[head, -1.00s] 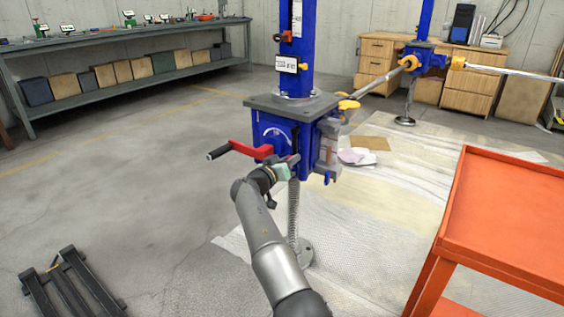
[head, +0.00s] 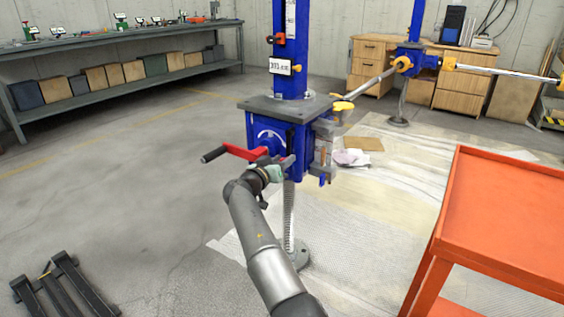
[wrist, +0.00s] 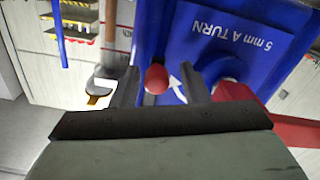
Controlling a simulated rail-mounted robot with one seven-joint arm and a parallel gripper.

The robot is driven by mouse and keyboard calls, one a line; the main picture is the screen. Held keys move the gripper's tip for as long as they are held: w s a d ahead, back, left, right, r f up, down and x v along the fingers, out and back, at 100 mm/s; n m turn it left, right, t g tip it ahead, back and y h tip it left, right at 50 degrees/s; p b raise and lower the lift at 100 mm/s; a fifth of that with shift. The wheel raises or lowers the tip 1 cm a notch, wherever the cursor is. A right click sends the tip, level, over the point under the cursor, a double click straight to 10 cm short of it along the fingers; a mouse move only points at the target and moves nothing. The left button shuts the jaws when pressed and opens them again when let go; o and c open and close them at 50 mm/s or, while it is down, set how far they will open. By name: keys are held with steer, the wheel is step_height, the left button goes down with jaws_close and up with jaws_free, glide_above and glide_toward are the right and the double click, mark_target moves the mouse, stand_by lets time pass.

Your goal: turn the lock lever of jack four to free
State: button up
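The nearest jack has a blue housing (head: 262,135) under a grey plate, and a red crank (head: 238,152) with a black grip on its left. No number four is readable on it. My gripper (head: 284,168) is at the lower front of the housing. In the wrist view my gripper (wrist: 166,80) is open, its dark fingers spread in front of the blue face. A red ball knob (wrist: 156,78), apparently the lock lever's end, shows between the fingers, nearer the left one. A gap remains on its right; contact cannot be told. The rest of the lever is hidden.
The red crank arm (wrist: 285,130) passes close to the right finger in the wrist view. An orange cart (head: 500,210) stands at right. A second blue jack (head: 412,62) stands behind. A black stand (head: 62,285) lies at lower left.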

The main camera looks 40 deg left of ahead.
steer(key=s+d+b, duration=0.1)
steer(key=s, duration=1.6)
steer(key=shift+s+d, duration=0.15)
steer(key=shift+s, duration=0.05)
